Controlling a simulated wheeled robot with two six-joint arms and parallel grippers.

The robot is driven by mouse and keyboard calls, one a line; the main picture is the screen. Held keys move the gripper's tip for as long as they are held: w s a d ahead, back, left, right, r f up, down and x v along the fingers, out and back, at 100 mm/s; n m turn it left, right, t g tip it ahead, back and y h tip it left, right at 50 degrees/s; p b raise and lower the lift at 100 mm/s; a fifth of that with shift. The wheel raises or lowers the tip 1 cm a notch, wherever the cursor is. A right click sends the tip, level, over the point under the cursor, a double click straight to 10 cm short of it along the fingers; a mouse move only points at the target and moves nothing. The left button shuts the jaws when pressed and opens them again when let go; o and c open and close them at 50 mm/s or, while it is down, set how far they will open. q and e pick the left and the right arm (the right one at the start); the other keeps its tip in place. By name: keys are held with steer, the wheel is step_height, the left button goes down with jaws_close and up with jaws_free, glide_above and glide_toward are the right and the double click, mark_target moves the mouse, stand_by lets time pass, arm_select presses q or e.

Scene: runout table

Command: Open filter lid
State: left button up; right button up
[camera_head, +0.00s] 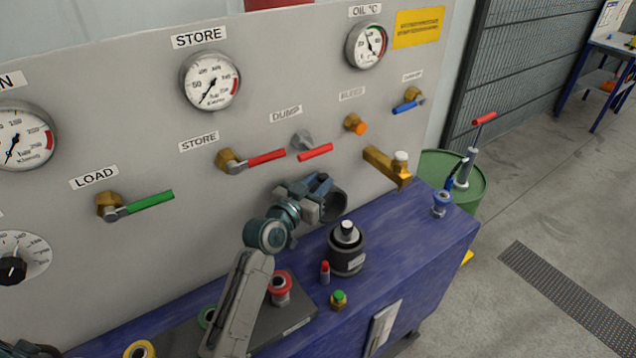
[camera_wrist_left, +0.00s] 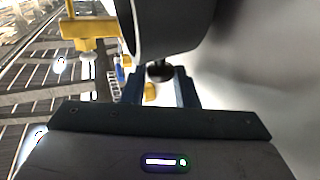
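A dark, short round housing (camera_head: 333,206), which looks like the filter, sits at the panel just right of my left gripper, partly hidden by it. In the left wrist view the dark cylinder (camera_wrist_left: 172,25) with a pale rim fills the top, with a small dark knob (camera_wrist_left: 160,71) below it. My left gripper (camera_head: 322,186) is in front of the panel, below the DUMP valve. In the wrist view its two blue fingers (camera_wrist_left: 160,88) stand apart, with the knob appearing between their tips; contact cannot be told. My right gripper is not in view.
On the blue bench (camera_head: 425,240) stand a black pot (camera_head: 346,252), a red-tipped piece (camera_head: 325,272) and a green-topped fitting (camera_head: 339,299). A brass spout (camera_head: 388,166) and red lever (camera_head: 316,152) project from the panel near my gripper. A green drum (camera_head: 462,172) stands right.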

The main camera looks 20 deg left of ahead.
arm_select(q)
jaws_close()
steer(key=shift+s+d+f+b, duration=0.1)
steer(key=shift+d+b, duration=0.05)
steer(key=shift+b, duration=0.45)
steer(key=shift+s+d+m+b, duration=0.35)
steer(key=shift+m+b, duration=0.15)
steer(key=shift+b, duration=0.45)
steer(key=shift+s+d+r, duration=0.25)
steer(key=shift+d+r, duration=0.1)
steer(key=o, duration=0.7)
jaws_free()
steer(key=shift+c, duration=0.2)
steer(key=shift+s, duration=0.15)
